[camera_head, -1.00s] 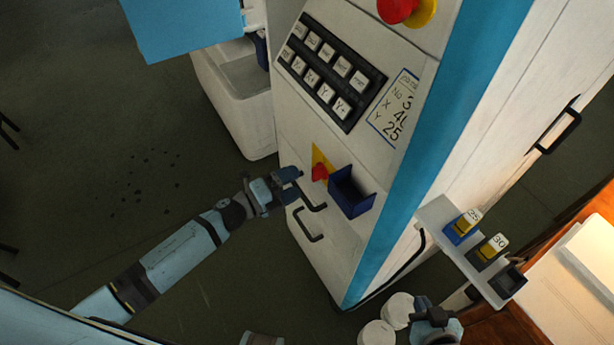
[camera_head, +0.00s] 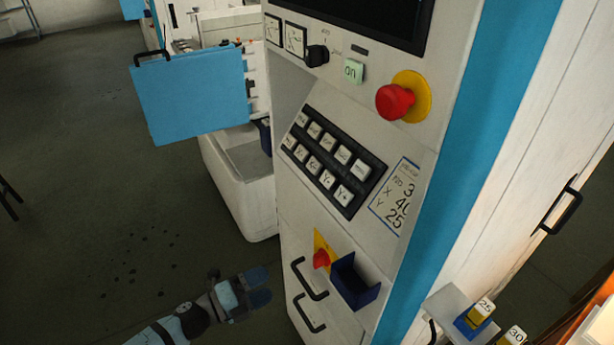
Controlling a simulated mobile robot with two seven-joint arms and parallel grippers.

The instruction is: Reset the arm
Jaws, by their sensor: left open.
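My left arm comes in from the bottom edge. My left gripper (camera_head: 262,286) is open and looks empty. It is low in the picture, to the left of the machine cabinet's upper black handle (camera_head: 308,279). A narrow gap of floor shows between the gripper and the cabinet. The red switch on its yellow plate (camera_head: 321,258) and the dark blue bin (camera_head: 354,283) are to the right of the gripper. My right gripper is out of the picture.
The control panel has a keypad (camera_head: 332,163) and a red emergency button (camera_head: 396,101). A blue panel door (camera_head: 191,94) stands open at upper left. A small shelf (camera_head: 450,303) with numbered blocks is at lower right.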

